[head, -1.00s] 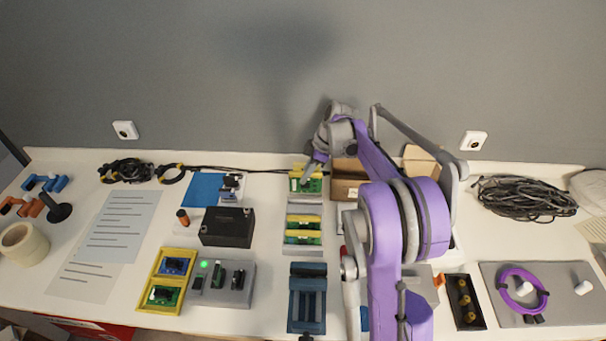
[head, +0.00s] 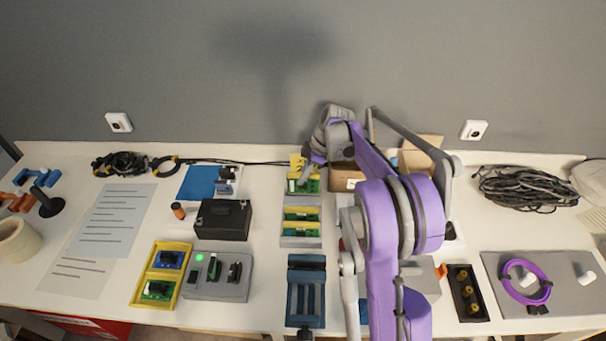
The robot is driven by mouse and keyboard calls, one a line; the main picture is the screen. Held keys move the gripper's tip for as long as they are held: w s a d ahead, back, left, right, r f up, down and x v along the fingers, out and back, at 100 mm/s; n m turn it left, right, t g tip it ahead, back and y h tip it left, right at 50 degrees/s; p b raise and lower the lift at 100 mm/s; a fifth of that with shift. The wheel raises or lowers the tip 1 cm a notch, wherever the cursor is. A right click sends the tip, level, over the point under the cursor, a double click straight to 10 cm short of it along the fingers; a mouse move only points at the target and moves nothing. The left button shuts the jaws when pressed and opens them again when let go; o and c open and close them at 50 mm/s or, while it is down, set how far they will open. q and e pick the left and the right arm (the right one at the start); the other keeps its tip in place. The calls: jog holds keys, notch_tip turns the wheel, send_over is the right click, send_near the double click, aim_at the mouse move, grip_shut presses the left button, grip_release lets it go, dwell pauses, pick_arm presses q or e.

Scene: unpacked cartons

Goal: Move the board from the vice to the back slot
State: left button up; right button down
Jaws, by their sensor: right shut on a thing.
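My right gripper (head: 313,163) is at the back end of the grey slotted rack (head: 300,242). It is shut on a green board (head: 310,186) with a yellow edge, standing upright at the rack's back slot. I cannot tell whether the board's lower edge is seated, and my fingers are partly hidden by the wrist. Two other green boards with yellow edges, a middle one (head: 300,212) and a front one (head: 299,231), stand in the rack. The blue vice (head: 305,292) is in front of the rack, with no board visible in it. My left gripper is out of view.
A black box (head: 223,219) and a grey fixture (head: 230,280) with a green light stand left of the rack. A yellow tray (head: 139,284) holds boards. A cardboard box (head: 341,176) is close right of my gripper. My right arm covers the bench right of the vice.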

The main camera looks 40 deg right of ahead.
jog(key=shift+f+b, duration=1)
jog(key=shift+f, duration=0.8)
jog(key=c, duration=0.8)
grip_release()
jog(key=shift+o, duration=0.2)
jog(key=v, duration=1)
jog(key=shift+s+d+r+p, duration=0.1)
jog(key=shift+d+r+p, duration=0.05)
jog(key=shift+r+p, duration=0.25)
